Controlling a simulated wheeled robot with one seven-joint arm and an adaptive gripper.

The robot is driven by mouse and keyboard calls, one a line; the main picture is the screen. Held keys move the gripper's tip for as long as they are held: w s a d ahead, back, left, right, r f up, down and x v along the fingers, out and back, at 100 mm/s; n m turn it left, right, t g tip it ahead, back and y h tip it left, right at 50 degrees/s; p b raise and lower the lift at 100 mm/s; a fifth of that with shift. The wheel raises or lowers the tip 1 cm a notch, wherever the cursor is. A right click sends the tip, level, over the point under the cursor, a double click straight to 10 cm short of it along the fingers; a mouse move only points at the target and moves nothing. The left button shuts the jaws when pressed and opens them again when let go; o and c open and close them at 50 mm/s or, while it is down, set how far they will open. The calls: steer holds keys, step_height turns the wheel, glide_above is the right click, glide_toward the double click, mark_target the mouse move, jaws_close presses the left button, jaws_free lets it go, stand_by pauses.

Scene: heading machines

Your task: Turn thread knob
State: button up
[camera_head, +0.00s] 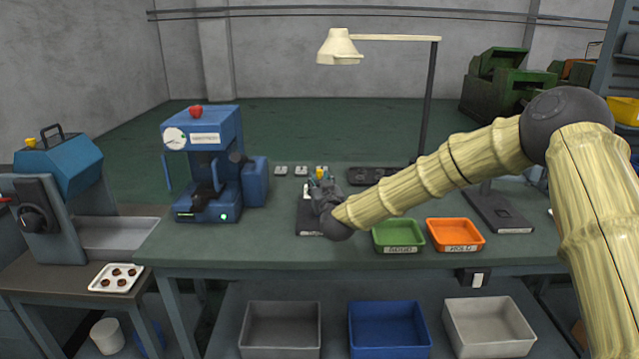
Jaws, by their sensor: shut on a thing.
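My gripper (319,182) is at the middle of the green workbench, its fingers pointing away toward the back. It is shut on a small yellow knob-like piece (320,172) at its fingertips. The fingers and wrist hide most of that piece and what it sits on. A dark block with a pale label (306,222) lies under and beside my wrist, largely covered. I cannot tell how the yellow piece is turned.
A blue tester with a dial (203,160) stands at the left of the bench. Small grey blocks (281,170) lie behind my gripper. Green (397,250) and orange (455,248) trays sit at the front right. A lamp (340,48) overhangs the bench.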

steer(key=m+h+p, duration=0.1)
steer(key=m+h, duration=0.2)
steer(key=h, duration=0.1)
steer(key=shift+a+r+h, duration=0.1)
steer(key=shift+a+h, duration=0.05)
steer(key=shift+h, duration=0.15)
steer(key=m+g+h, duration=0.1)
steer(key=m+h, duration=0.3)
steer(key=h, duration=0.2)
steer(key=shift+p, duration=0.35)
steer(key=m+g+h, duration=0.3)
steer(key=h, duration=0.1)
steer(key=shift+h, duration=0.3)
steer(key=shift+m+g+h+b, duration=0.3)
steer(key=shift+m+g+h, duration=1.1)
steer(key=shift+m+g, duration=0.1)
steer(key=o, duration=1)
